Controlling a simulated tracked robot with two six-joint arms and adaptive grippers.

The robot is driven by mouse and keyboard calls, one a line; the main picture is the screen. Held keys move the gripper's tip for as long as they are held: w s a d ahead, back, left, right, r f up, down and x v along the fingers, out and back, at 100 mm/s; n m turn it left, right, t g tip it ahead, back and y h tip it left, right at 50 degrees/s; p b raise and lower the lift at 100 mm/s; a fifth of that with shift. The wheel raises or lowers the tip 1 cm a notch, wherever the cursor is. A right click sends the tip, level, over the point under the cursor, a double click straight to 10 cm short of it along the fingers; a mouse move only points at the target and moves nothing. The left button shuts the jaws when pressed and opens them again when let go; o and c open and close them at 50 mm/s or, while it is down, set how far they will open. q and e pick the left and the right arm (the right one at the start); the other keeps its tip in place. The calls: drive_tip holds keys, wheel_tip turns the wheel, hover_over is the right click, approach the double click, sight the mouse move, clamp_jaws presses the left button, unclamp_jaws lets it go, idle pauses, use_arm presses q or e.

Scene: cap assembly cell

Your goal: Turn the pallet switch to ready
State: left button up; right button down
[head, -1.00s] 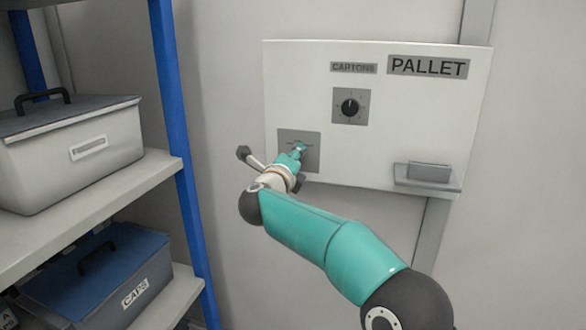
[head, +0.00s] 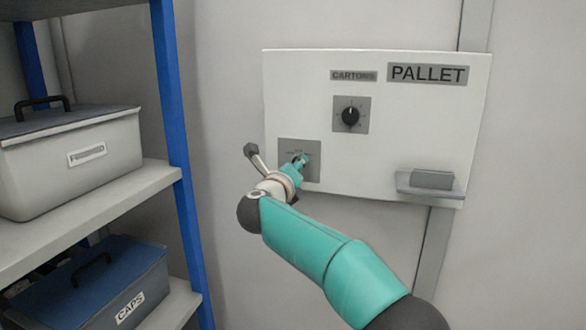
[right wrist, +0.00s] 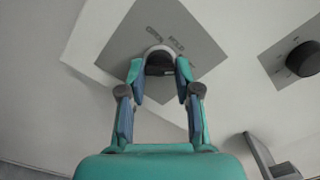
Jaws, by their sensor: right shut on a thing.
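The white control panel (head: 420,130) on the wall carries a PALLET sign (head: 428,74). At its lower left is a grey switch plate (head: 313,173) with small lettering that I cannot read surely. My right gripper (head: 301,160) is at this plate. In the right wrist view, its fingers (right wrist: 160,72) are shut on the dark switch knob (right wrist: 158,60), one finger on each side. The plate (right wrist: 205,52) looks tilted in that view. Which mark the knob points to is hidden by the fingers. My left gripper is not in view.
A second dark knob (head: 350,115) sits above, under a CARTONS label (head: 353,76). A small grey block (head: 432,180) rests on a ledge at the panel's lower right. A blue-posted shelf (head: 180,170) with a grey box (head: 70,160) and a CAPS box (head: 90,280) stands left.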

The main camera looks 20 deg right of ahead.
drive_tip(key=shift+f, duration=0.5)
drive_tip(key=c, duration=0.8)
unclamp_jaws()
drive_tip(key=shift+r, duration=0.2)
drive_tip(key=shift+r, duration=0.1)
drive_tip(key=v, duration=1.2)
drive_tip(key=shift+w, duration=0.1)
